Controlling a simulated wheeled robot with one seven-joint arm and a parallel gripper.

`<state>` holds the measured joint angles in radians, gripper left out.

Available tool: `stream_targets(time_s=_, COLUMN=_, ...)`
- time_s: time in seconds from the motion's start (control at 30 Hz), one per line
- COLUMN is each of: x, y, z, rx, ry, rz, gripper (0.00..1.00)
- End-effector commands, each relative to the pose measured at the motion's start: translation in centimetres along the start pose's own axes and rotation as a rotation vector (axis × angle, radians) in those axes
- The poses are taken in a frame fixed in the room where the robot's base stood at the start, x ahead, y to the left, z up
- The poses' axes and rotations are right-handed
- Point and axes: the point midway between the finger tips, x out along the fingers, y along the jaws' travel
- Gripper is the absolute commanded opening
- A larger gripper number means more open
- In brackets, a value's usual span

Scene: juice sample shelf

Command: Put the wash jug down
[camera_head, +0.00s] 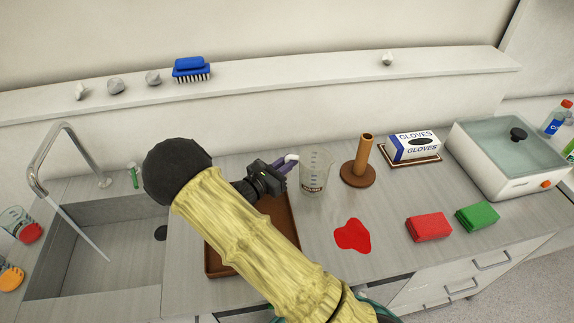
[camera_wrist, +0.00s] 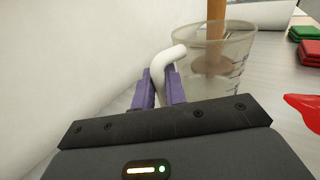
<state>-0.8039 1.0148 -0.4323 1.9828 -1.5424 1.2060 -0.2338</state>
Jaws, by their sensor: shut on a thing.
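The wash jug (camera_head: 316,172) is a clear, slightly frosted jug with markings and a dark label low on its side. It is upright over the counter, left of the wooden post; I cannot tell whether its base touches the counter. My gripper (camera_head: 287,164) is left of the jug, its purple fingers shut on the white handle. In the wrist view the fingers of my gripper (camera_wrist: 166,88) close around the handle, and the jug (camera_wrist: 238,68) stands just beyond them. The gripper hides part of the handle.
A brown tray (camera_head: 214,261) lies partly under my arm. The wooden post (camera_head: 364,155) stands close right of the jug. The sink (camera_head: 100,235) is left.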

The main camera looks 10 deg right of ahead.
Motion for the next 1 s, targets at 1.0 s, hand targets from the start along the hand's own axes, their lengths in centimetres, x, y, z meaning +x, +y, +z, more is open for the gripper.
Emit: stream_targets(time_s=1.0, x=-0.1, y=0.0, z=-1.2, rx=0.001, ry=0.001, rz=0.000, gripper=0.35)
